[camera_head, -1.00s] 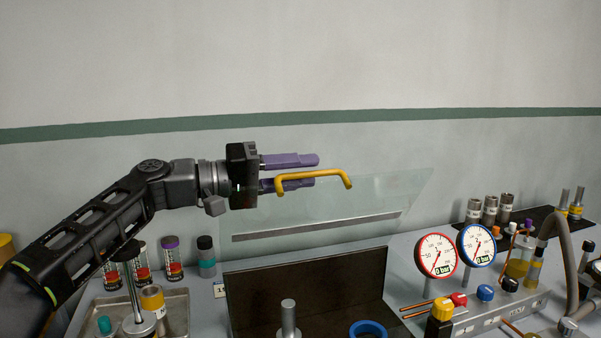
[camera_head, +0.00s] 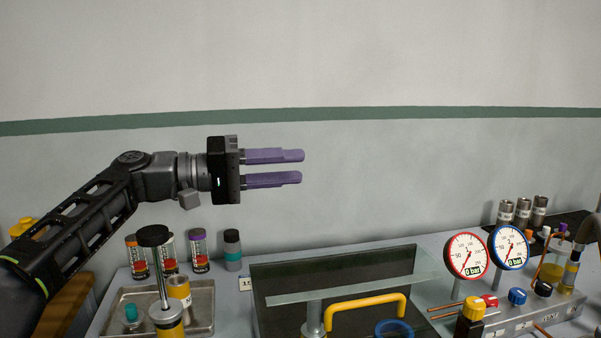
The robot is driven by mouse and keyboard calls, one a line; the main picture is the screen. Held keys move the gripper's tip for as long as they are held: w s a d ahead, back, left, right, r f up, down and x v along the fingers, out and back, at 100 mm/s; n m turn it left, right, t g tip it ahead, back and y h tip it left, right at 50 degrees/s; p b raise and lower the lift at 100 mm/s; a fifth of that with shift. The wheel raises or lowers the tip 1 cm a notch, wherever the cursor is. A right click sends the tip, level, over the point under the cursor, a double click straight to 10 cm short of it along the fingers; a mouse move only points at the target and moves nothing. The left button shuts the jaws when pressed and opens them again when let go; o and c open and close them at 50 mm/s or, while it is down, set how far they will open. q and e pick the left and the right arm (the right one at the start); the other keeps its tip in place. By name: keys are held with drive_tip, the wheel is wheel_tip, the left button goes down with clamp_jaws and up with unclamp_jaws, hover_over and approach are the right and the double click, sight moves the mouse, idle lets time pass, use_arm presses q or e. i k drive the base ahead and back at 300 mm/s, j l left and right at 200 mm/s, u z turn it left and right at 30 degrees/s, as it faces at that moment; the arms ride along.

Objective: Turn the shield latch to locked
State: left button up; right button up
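My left gripper (camera_head: 273,168) is open and empty, raised in front of the wall, with its two purple fingers pointing right and a gap between them. The clear shield (camera_head: 345,288) is down, seen nearly edge-on as a pale strip across the dark rectangular bay. Its yellow handle (camera_head: 367,303) is at the front, well below and to the right of my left gripper, not touched by it. I cannot make out the shield latch in this view. My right gripper is not in view.
A blue ring (camera_head: 394,328) and a grey post (camera_head: 313,318) are at the bay. A tray (camera_head: 203,306) with a plunger-topped item stands left, several vials behind it. Two gauges (camera_head: 466,255) and a valve block stand right. The air around my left gripper is clear.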

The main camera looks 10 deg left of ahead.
sight(475, 308)
drive_tip(key=k, duration=1.5)
